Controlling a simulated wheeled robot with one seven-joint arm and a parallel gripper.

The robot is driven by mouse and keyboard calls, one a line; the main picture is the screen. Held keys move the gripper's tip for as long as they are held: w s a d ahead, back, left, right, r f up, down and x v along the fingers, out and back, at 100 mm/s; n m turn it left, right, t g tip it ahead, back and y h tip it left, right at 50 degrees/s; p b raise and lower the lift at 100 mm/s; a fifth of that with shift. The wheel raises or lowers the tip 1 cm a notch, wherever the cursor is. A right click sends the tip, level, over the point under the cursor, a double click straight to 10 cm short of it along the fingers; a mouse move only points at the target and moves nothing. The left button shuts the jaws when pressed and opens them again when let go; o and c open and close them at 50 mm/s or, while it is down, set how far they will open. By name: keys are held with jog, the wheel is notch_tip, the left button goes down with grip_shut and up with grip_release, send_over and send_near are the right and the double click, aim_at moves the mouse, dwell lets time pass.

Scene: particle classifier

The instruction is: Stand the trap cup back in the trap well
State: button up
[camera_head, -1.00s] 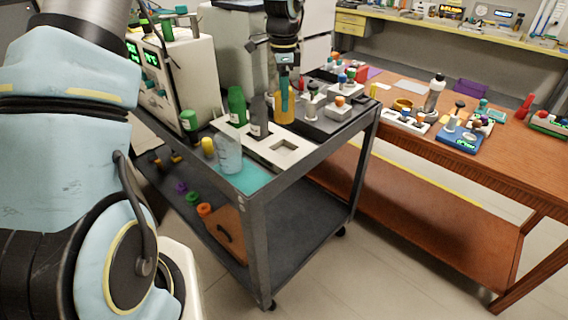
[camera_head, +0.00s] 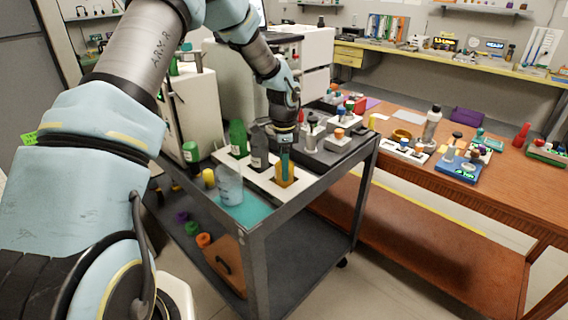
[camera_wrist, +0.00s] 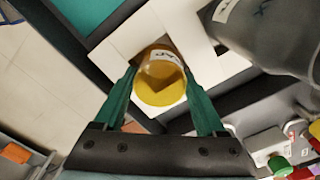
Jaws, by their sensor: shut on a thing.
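The trap cup (camera_head: 286,178) is an amber, see-through cup with a pale label. My gripper (camera_head: 287,160) is shut on it from above and holds it upright at the square trap well in the white rack (camera_head: 258,181). In the wrist view, the cup (camera_wrist: 160,82) sits between the two teal fingers of my gripper (camera_wrist: 162,98), and the white rack (camera_wrist: 203,62) surrounds it. The cup covers most of the well, and I cannot tell whether its base touches the bottom.
A grey bottle (camera_head: 259,148) and a green bottle (camera_head: 237,138) stand in the same rack behind the cup. A dark tray with small capped items is at the right.

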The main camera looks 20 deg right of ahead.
jog(key=shift+f, duration=0.2)
jog(key=o, duration=1.4)
jog(key=shift+c, duration=0.2)
jog(key=shift+r, duration=0.1)
notch_tip(320, 180, up, 12)
jog(key=b, duration=0.3)
